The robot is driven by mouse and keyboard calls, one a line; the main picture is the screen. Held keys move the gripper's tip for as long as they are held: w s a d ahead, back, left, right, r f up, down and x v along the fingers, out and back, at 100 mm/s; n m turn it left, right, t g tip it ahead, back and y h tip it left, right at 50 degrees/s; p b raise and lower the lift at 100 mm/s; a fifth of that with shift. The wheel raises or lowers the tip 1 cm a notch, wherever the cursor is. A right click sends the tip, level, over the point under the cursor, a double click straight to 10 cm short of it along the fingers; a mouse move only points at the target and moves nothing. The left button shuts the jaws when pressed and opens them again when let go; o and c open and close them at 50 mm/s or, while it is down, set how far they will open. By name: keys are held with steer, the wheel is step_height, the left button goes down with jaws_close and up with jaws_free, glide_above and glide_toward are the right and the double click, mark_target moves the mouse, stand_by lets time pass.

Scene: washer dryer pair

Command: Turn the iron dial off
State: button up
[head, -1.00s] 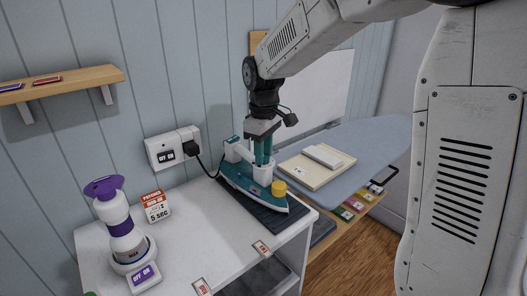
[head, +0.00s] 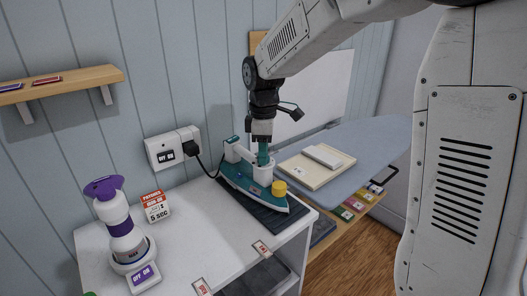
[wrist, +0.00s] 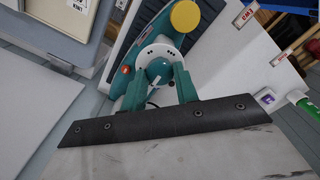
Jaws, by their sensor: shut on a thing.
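The teal and white iron (head: 252,186) lies on a dark ribbed mat (head: 275,215) on the white counter. Its white round dial housing (head: 263,171) stands on top, beside a yellow cap (head: 279,188). My gripper (head: 263,158) points down onto the dial from above. In the wrist view its teal fingers (wrist: 160,88) are closed around the teal dial knob (wrist: 158,70), inside a white ring with dark marks. The ring also shows in the wrist view (wrist: 160,50), but I cannot read the dial's setting.
A wall socket (head: 173,147) with an on/off switch holds the black plug, whose cord runs to the iron. A purple and white bottle (head: 122,228) and a sign (head: 156,206) stand at the left. An ironing board (head: 372,150) is at the right.

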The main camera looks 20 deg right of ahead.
steer(key=o, duration=1)
step_height(320, 180, up, 8)
steer(key=shift+f, duration=0.1)
